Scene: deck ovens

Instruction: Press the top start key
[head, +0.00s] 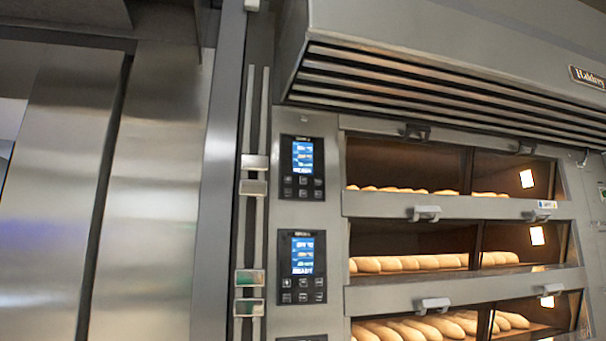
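The deck oven has a column of black control panels left of its doors. The top control panel (302,168) has a lit blue screen with small dark keys (303,187) below it. The key labels are too small to read, so I cannot tell which one is the start key. A second panel (302,268) sits below it, with its own blue screen and two rows of keys. The edge of a third panel (302,338) shows at the bottom of the picture. Neither of my grippers is in view.
Three oven decks with bar handles (425,213) hold loaves (410,263) behind glass. A slatted hood (430,85) juts out above the top deck. Vertical rails with metal blocks (254,174) stand left of the panels. Tall steel panels (150,190) fill the left.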

